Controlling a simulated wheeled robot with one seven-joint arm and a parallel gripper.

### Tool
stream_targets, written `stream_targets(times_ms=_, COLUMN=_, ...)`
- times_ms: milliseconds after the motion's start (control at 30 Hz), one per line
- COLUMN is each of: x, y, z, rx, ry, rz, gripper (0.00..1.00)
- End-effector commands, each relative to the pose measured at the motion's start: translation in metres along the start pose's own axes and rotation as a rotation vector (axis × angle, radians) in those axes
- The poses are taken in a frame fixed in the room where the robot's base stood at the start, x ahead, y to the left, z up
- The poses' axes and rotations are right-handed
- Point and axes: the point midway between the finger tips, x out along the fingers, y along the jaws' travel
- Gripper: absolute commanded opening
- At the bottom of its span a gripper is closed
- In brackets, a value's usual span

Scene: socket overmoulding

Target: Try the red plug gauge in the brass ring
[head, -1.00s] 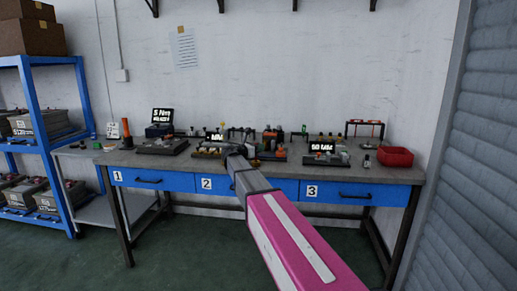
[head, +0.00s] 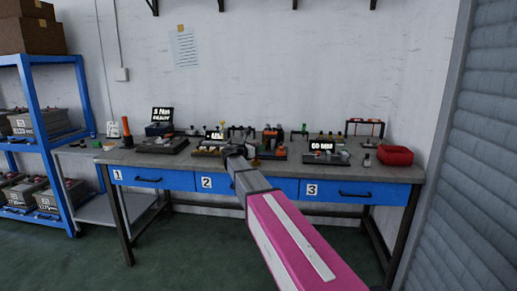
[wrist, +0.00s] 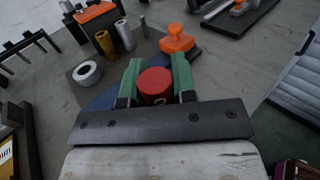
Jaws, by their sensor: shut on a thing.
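My gripper (wrist: 157,85) has green fingers shut on the red plug gauge (wrist: 155,80), whose round red top shows between them in the wrist view. Its lower end is hidden. A short brass-coloured cylinder (wrist: 105,43) stands ahead and left of the fingers, beside a grey metal cylinder (wrist: 125,35). I cannot tell whether it is the brass ring. In the head view my gripper (head: 235,152) is over the middle of the workbench (head: 110,157), and the gauge cannot be made out.
A pale ring-shaped part (wrist: 87,73) lies left of the fingers. An orange knobbed piece (wrist: 178,40) stands just ahead and right. A dark fixture (wrist: 240,14) lies beyond. A red bin (head: 395,156) stands at the bench's right end. Several fixtures crowd the bench.

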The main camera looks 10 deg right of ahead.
Motion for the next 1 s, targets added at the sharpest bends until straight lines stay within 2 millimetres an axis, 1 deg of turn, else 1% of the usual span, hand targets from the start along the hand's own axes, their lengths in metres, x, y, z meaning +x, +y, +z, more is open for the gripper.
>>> stream_targets(times_ms=467, x=0.0000, y=-0.0001, z=-0.0001, rx=0.000, ry=0.001, rz=0.000, gripper=0.01)
stream_targets(times_ms=1000, x=0.0000, y=0.0000, z=0.0095, rx=0.001, ry=0.000, rz=0.000, gripper=0.01)
